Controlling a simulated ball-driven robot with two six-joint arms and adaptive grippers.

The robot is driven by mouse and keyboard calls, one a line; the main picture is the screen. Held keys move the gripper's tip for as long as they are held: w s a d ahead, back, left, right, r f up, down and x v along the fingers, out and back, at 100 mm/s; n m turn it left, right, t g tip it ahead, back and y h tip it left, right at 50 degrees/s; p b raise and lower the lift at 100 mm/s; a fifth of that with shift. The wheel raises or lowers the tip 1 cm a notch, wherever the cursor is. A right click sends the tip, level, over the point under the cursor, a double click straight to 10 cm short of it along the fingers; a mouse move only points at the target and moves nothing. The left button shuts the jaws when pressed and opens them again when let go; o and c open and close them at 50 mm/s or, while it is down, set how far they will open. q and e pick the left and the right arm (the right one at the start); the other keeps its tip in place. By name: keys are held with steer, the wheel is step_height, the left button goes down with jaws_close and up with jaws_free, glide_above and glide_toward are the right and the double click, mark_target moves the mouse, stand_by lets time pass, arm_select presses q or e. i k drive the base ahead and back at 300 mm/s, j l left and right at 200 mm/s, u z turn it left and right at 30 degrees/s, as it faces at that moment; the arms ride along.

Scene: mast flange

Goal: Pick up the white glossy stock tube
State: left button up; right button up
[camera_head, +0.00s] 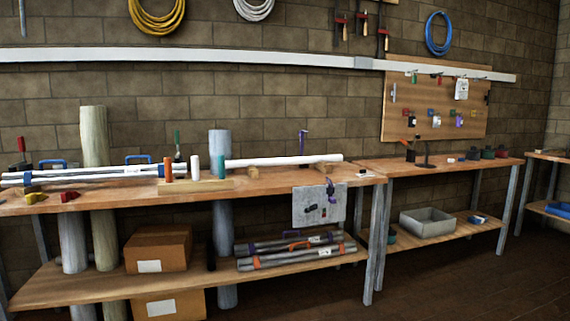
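A long white glossy tube (285,161) lies across the top of the left workbench (270,179), toward its back edge. Its right end rests on or by a small wooden block (325,168). Another wooden block (253,172) is under or beside its left part. Its left end is near a teal upright cylinder (221,166), and I cannot tell whether it continues behind it. Neither of my grippers shows in the head view.
Short upright cylinders stand on a wooden board (205,187) left of the tube. A strapped bundle of pipes (100,175) lies farther left. A grey panel (319,206) hangs at the bench's front edge. A second workbench (450,168) stands to the right. Open floor (450,290) lies at lower right.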

mark_target(261, 162)
steer(key=i+j, duration=0.1)
steer(key=i, duration=0.45)
steer(key=i+j+u, duration=0.15)
steer(key=i, duration=0.35)
